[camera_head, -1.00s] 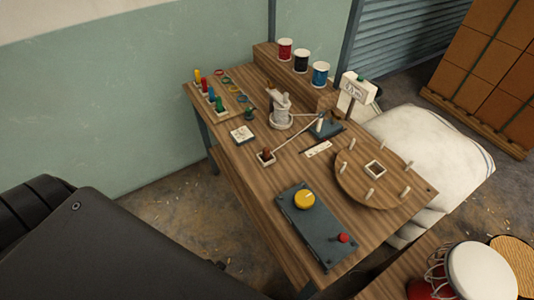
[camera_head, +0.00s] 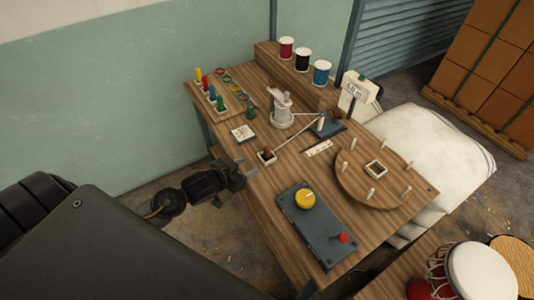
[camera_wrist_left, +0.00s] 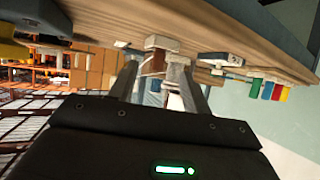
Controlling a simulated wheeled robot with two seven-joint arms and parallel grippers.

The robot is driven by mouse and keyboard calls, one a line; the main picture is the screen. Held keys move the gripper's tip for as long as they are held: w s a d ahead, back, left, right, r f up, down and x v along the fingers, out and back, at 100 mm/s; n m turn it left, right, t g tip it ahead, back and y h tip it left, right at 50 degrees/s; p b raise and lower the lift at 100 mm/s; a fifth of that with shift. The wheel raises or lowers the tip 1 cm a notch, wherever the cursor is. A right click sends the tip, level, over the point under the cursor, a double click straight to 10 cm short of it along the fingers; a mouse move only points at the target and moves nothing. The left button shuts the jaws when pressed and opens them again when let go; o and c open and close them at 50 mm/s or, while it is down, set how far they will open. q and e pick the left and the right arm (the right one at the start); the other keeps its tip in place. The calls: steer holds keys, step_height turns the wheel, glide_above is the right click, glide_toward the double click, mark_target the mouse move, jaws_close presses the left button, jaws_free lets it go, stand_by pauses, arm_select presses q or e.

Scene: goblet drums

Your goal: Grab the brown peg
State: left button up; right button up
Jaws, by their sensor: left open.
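The brown peg (camera_head: 267,151) stands upright in a small white square holder (camera_head: 271,160) near the left edge of the wooden table. A pale cord runs close by it. My left gripper (camera_head: 246,172) is open at the table's edge, just left of and nearer than the peg, and apart from it. The left wrist view is upside down: the white holder (camera_wrist_left: 162,42) appears ahead, between the lines of my open fingers (camera_wrist_left: 158,80). My right gripper is out of view.
A grey box with a yellow knob (camera_head: 305,198) and a red button (camera_head: 343,238) lies in front. A round board with upright pins (camera_head: 355,190) is at right. Coloured pegs (camera_head: 220,103) and a white square plate (camera_head: 242,133) stand behind; thread spools (camera_head: 302,60) are farther back.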

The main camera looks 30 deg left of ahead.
mark_target(265, 151)
arm_select(q)
steer(key=shift+w+a+r+t+h, duration=0.2)
steer(key=shift+w+r+h, duration=0.1)
steer(key=shift+w+r, duration=0.35)
steer(key=shift+w+a+r+t+h, duration=0.2)
steer(key=shift+w+r+h, duration=0.1)
steer(key=shift+w+r, duration=0.25)
steer(key=x, duration=0.5)
steer(key=shift+w+f+p, duration=0.25)
steer(key=shift+w+p, duration=0.05)
steer(key=shift+p, duration=0.05)
steer(key=shift+w+d, duration=0.1)
steer(key=shift+w, duration=0.05)
steer(key=shift+m, duration=0.3)
steer(key=x, duration=0.2)
steer(key=p+x, duration=0.1)
steer(key=x, duration=0.2)
steer(key=shift+d+f, duration=0.1)
steer(key=shift+f, duration=0.1)
steer(key=shift+s, duration=0.25)
steer(key=shift+c, duration=0.2)
steer(key=c, duration=1)
